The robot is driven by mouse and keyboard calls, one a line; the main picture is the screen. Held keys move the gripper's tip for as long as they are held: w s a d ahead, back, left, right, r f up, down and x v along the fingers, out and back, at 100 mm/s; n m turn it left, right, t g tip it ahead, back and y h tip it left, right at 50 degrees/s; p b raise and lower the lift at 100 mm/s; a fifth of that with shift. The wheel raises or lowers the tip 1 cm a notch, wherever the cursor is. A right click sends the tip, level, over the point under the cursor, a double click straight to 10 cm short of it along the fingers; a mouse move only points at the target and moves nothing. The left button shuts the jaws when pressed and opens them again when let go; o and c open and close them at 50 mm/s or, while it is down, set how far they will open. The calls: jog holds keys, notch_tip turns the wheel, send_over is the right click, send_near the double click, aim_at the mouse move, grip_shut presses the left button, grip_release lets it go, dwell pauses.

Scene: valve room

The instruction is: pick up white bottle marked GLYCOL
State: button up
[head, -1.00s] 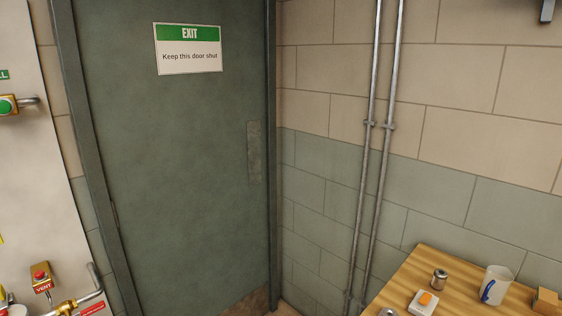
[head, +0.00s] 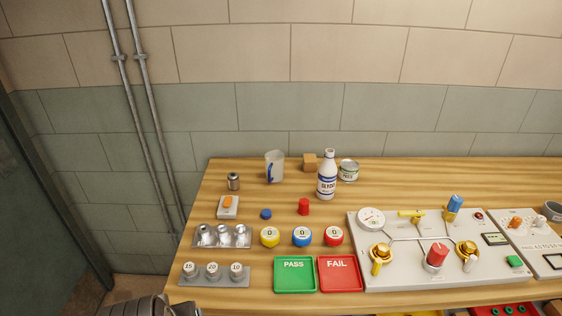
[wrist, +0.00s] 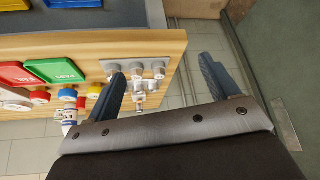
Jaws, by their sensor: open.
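The white bottle marked GLYCOL (head: 327,177) stands upright on the wooden bench (head: 480,180), towards the back, with a blue-banded label and a white cap. In the wrist view, a white bottle shape with blue marking (wrist: 70,122) shows at the lower left, partly cut off by my gripper's body. My gripper (wrist: 160,68) is open and empty, its two dark fingers apart by the bench's end, well away from the bottle. In the head view only a dark part of my arm shows at the bottom left edge.
A red cap-like piece (head: 304,207) is in front. Weights, green and red trays and a valve panel (head: 400,275) fill the front.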

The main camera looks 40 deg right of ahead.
jog(key=w+d+r+m+t+h, duration=0.1)
jog(key=w+d+r+m+t, duration=0.15)
jog(key=w+d, duration=0.45)
jog(key=w+d+r+m+t+h, duration=0.1)
jog(key=w+d+r+t, duration=0.15)
jog(key=w+d, duration=0.45)
jog(key=m+g+h, duration=1)
send_near(322, 180)
jog(key=shift+n, duration=0.25)
jog(key=x, duration=0.6)
jog(key=shift+w+a+f, duration=0.15)
jog(key=shift+w+f, duration=0.05)
jog(key=shift+f, duration=0.15)
jog(key=shift+r+x, duration=0.15)
jog(key=shift+x, duration=1.3)
jog(key=shift+r+x, duration=0.1)
jog(key=shift+x, duration=1.3)
jog(key=shift+s, duration=0.15)
jog(key=c, duration=1.2)
